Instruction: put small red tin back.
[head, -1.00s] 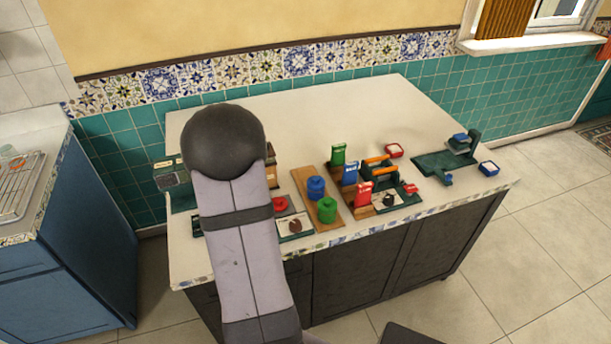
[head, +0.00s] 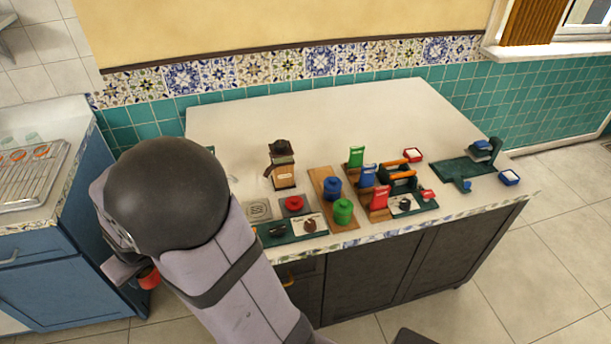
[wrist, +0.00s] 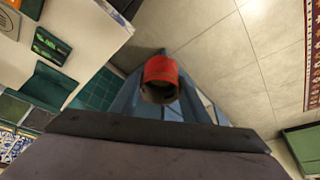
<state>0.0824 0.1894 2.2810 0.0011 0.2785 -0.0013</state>
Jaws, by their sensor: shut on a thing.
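The small red tin (head: 149,278) is at my gripper (head: 138,274), low at the left in the head view, out over the gap between the island counter and the blue cabinet. My gripper is shut on it, though the black ball of my arm hides most of the jaws. In the wrist view the red tin (wrist: 160,72) sits at the centre with a dark end toward me. A wooden board (head: 324,177) on the counter carries a blue tin (head: 332,187) and a green tin (head: 343,211). A round red piece (head: 293,203) lies on a dark square left of the board.
A brown grinder-like box (head: 283,165) stands behind the dark square. Green, blue and red packets (head: 356,157) and a dark caddy with orange handles (head: 398,174) stand to the right. The blue cabinet (head: 60,270) is at left. The back of the counter (head: 300,105) is bare.

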